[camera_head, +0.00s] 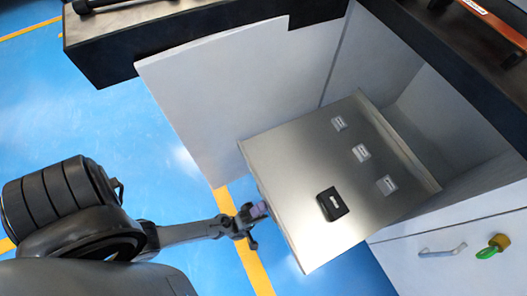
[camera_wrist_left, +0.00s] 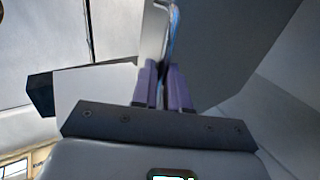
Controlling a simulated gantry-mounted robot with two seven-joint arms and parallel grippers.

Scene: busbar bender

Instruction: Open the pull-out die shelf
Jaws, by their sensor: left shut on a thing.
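The pull-out die shelf (camera_head: 285,175) is a flat metal tray that sticks well out of the grey cabinet in the head view. A black die (camera_head: 333,204) and several small grey blocks sit on its top. My left gripper (camera_head: 262,209) is at the shelf's front edge, on its left side. In the left wrist view its purple fingers (camera_wrist_left: 164,88) are shut on a thin metal handle (camera_wrist_left: 167,40) in front of the shelf. The handle is mostly hidden in the head view. My right gripper is in neither view.
A light grey panel or door (camera_head: 235,85) stands open to the left of the shelf. A lower drawer front has a handle (camera_head: 443,251) and a yellow-green knob (camera_head: 493,246). The dark bench top (camera_head: 450,60) overhangs the cabinet. Blue floor (camera_head: 120,120) at the left is clear.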

